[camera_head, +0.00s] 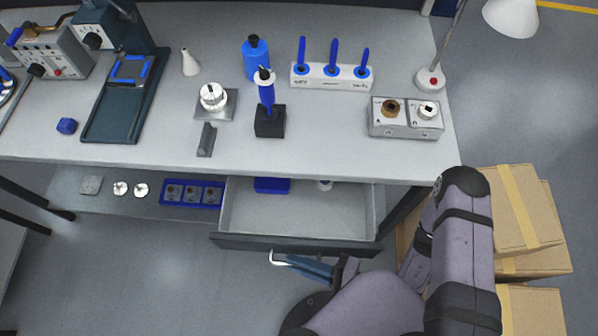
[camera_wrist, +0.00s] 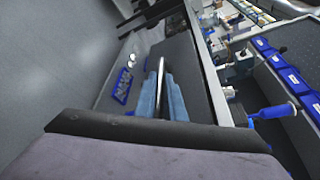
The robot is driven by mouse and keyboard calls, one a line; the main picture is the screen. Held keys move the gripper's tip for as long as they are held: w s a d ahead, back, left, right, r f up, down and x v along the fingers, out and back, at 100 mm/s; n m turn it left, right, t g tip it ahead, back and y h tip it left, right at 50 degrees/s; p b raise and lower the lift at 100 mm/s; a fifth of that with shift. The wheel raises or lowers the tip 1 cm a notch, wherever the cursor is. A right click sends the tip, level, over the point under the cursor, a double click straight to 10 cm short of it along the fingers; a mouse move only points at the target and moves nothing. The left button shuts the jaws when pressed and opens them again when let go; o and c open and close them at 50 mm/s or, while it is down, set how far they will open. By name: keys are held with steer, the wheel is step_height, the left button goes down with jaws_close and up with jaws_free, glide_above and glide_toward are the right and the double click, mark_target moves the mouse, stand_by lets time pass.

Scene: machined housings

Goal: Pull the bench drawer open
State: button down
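The bench drawer (camera_head: 296,243) stands pulled out below the bench's front edge, with its inside showing in the head view. Its silver bar handle (camera_head: 281,258) is in front of the drawer front. My gripper (camera_head: 310,268) is at the handle, its blue fingers closed along the bar. In the wrist view the fingers (camera_wrist: 161,98) lie on both sides of the silver handle bar (camera_wrist: 161,75), close against it. The grey drawer front (camera_wrist: 190,70) is just beyond. Part of the handle is hidden by the fingers.
The drawer holds a blue bin (camera_head: 271,185) and a small white item (camera_head: 325,185) at the back. A lower shelf (camera_head: 105,205) with a blue tray (camera_head: 192,193) is to the left. Cardboard boxes (camera_head: 525,225) stand right of my arm. The bench top (camera_head: 330,130) carries several tools.

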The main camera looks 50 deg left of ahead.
steer(key=shift+s+d, duration=0.1)
steer(key=s+d, duration=0.5)
steer(key=shift+s+d+f+p, duration=0.15)
steer(key=shift+s+d+p, duration=0.05)
steer(key=shift+d+p, duration=0.15)
steer(key=c, duration=2.1)
jaws_free()
steer(key=shift+w+d+r, duration=0.1)
steer(key=shift+r, duration=0.15)
